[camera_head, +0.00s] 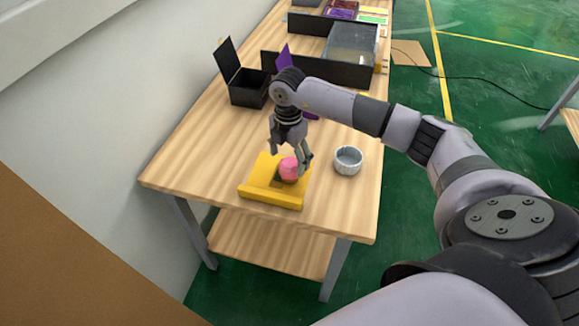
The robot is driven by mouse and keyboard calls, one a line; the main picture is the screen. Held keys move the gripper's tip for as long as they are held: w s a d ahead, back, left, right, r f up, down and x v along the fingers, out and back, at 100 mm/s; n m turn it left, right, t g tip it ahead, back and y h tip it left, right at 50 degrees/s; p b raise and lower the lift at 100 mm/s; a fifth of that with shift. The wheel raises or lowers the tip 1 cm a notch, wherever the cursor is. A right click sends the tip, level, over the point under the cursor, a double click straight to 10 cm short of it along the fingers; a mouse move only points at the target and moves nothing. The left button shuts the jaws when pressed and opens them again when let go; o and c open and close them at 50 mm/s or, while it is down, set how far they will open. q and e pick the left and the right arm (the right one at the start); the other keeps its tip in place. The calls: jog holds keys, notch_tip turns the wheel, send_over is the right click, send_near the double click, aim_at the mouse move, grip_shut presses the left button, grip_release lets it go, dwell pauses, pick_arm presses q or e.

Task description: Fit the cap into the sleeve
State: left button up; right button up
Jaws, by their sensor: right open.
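A pink piece (288,168), perhaps the cap, sits on a yellow stand (268,196) near the front of the wooden table. My right gripper (290,158) is open and points down just above the pink piece, with one finger on each side of it. I cannot tell whether the fingers touch it. A grey-white round ring (348,160), open at the top, stands on the table to the right of the stand; it may be the sleeve. My left gripper is not in view.
An open black box (248,88) with a raised lid stands behind on the left. A larger black tray (346,72) and a purple piece (284,56) are farther back. The wooden table (215,160) is clear left of the stand. A wall runs along the left.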

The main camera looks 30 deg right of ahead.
aim_at(289, 162)
jog(key=shift+s+f, duration=0.1)
jog(key=shift+f, duration=1.4)
jog(key=shift+c, duration=0.3)
jog(key=c, duration=1.3)
jog(key=shift+r, duration=0.1)
jog(key=shift+r, duration=0.1)
